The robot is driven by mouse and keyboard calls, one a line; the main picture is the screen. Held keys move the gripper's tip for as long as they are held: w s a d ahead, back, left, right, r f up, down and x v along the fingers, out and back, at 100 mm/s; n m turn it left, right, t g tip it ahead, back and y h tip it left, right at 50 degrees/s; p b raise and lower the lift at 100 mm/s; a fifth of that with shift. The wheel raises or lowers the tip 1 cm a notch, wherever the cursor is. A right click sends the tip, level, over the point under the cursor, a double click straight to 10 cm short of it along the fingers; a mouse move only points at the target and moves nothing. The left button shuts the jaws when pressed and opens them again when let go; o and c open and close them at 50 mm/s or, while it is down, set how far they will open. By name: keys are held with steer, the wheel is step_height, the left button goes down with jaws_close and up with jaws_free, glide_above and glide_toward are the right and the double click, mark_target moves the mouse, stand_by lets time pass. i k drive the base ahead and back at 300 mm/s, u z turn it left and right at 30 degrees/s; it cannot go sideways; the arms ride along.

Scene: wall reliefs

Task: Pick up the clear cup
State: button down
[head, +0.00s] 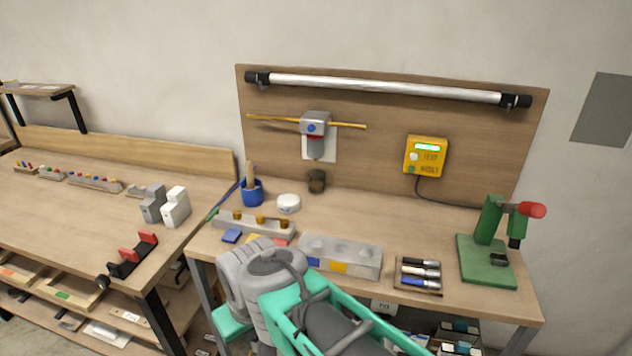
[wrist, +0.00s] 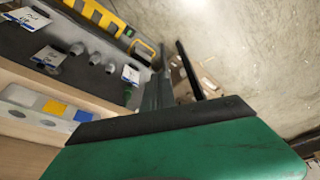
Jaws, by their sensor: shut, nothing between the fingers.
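The clear cup (head: 317,181) looks like a small, dark, see-through cup. The cup does not show in the wrist view. My gripper (wrist: 171,52) shows in the wrist view with dark fingers beyond a green body. It is shut and holds nothing, well apart from the cup. In the head view my arm reaches in at the bottom front of the bench, and the fingers cannot be made out there.
A white round container (head: 288,203) and a blue pot with tools (head: 252,192) stand left of the cup. A grey block with round recesses (head: 340,255) lies in front. A green press (head: 487,250) stands at right. Bare bench top lies right of the cup.

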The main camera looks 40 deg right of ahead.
mark_target(315, 176)
steer(key=u, duration=0.8)
steer(key=i, duration=1.05)
steer(key=z, duration=0.95)
